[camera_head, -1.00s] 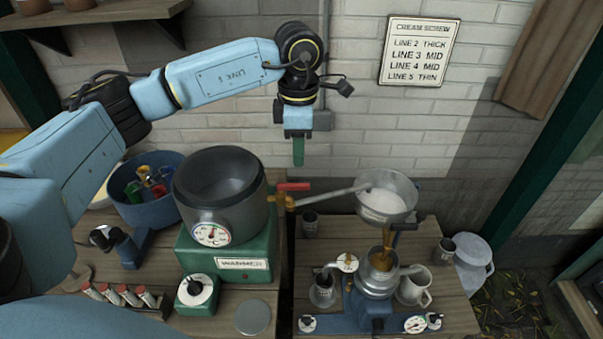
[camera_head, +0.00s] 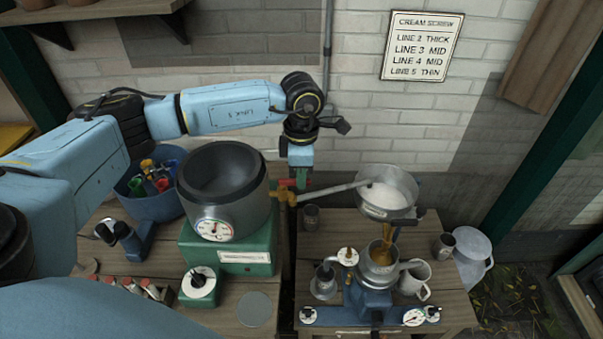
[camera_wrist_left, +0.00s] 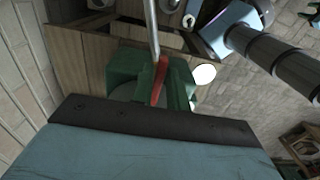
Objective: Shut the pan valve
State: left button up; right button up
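The pan valve's red lever (camera_head: 288,183) sits on a brass fitting (camera_head: 287,196) at the right side of the dark warming pan (camera_head: 226,211). A metal spout (camera_head: 325,191) runs from the fitting to the steel bowl. My left gripper (camera_head: 302,180) points down at the lever and hides part of it. In the left wrist view the red lever (camera_wrist_left: 160,82) lies between the green fingers (camera_wrist_left: 157,78), close to the right one. Whether they press on it is unclear. My right gripper is not in view.
A steel bowl (camera_head: 386,211) with white contents stands right, above a blue-based separator (camera_head: 375,298). The green warmer (camera_head: 230,258) bears the pan. A blue tub (camera_head: 150,205) of coloured tools stands left. The brick wall (camera_head: 360,120) is close behind the gripper.

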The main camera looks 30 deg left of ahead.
pick_arm(q)
grip_shut()
jog(key=shift+m, duration=0.3)
jog(key=s+a+m+b, duration=0.1)
jog(key=s+m+b, duration=0.5)
jog(key=m+b, duration=0.9)
jog(key=shift+a+m, duration=0.25)
jog(key=shift+m, duration=0.95)
jog(key=shift+r, duration=0.1)
